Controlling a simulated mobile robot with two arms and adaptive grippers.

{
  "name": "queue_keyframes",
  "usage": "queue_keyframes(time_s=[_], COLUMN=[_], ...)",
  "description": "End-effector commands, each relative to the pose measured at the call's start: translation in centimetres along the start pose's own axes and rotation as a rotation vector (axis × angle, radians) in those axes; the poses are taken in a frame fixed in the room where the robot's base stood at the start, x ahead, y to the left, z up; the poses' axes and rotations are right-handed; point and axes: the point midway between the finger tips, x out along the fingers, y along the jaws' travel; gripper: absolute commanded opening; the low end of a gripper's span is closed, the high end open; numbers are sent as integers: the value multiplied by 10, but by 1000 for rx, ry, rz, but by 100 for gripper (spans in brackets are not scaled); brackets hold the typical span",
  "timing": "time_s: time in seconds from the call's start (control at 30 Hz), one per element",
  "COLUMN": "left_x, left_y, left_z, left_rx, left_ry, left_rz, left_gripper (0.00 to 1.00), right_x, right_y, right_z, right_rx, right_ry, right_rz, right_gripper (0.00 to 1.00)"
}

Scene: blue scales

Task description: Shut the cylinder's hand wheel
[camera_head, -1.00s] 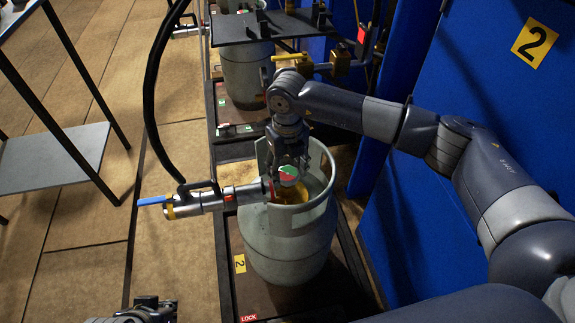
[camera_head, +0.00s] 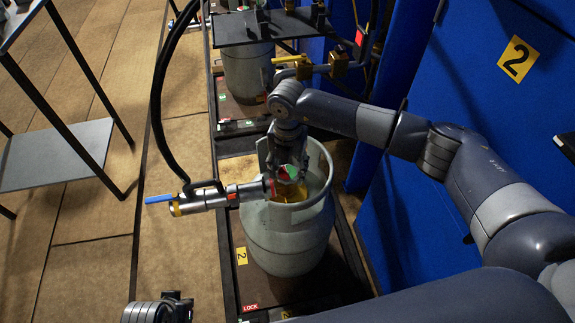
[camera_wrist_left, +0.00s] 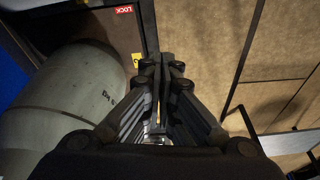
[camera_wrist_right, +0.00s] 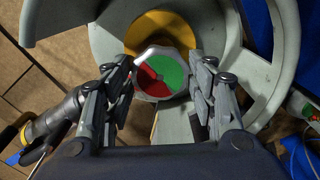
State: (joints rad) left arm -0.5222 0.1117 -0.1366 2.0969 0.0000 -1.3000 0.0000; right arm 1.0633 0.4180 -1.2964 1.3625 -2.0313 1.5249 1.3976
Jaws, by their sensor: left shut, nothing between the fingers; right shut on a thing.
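The grey-green gas cylinder (camera_head: 285,240) stands upright at the centre of the head view, with a collar around its top. Its hand wheel (camera_wrist_right: 166,73) has a red and green face and sits inside the collar above a yellow area. My right gripper (camera_head: 290,165) reaches down into the collar from above and is shut on the hand wheel, with one finger on each side. The fingers partly hide the wheel in the head view. My left gripper (camera_wrist_left: 160,62) is shut and empty, low beside the cylinder; only part of it shows at the bottom of the head view.
A metal coupling (camera_head: 205,201) with a blue lever and black hose joins the cylinder's left side. The collar wall (camera_wrist_right: 268,75) closely surrounds my right fingers. A second cylinder (camera_head: 248,72) stands behind under a dark plate. A blue panel is at right, a grey shelf (camera_head: 55,155) at left.

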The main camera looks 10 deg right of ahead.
Motion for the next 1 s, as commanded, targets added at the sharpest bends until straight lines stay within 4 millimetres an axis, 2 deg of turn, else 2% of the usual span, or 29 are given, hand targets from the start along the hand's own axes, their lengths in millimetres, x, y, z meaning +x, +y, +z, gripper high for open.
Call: queue_keyframes(time_s=[0.23, 0.67, 0.7, 0.77, 1.0], left_x=[12, 14, 14, 14, 14], left_y=[1, 1, 1, 1, 1], left_z=[4, 4, 4, 4, 4], left_rx=[1, 1, 2, 2, 1], left_ry=[-8, -8, -8, -8, -8], left_rz=[1, 2, 2, 2, 2], left_gripper=[0, 0, 0, 0, 0], right_x=[0, 1, 1, 1, 0], right_y=[0, 0, 0, 0, 0], right_z=[0, 0, 0, 0, 0], right_rx=[54, 60, 60, 59, 59], right_ry=[0, -1, -1, 0, 0], right_rz=[-1, -1, -1, -1, 0], right_gripper=[28, 28, 59, 72, 72])
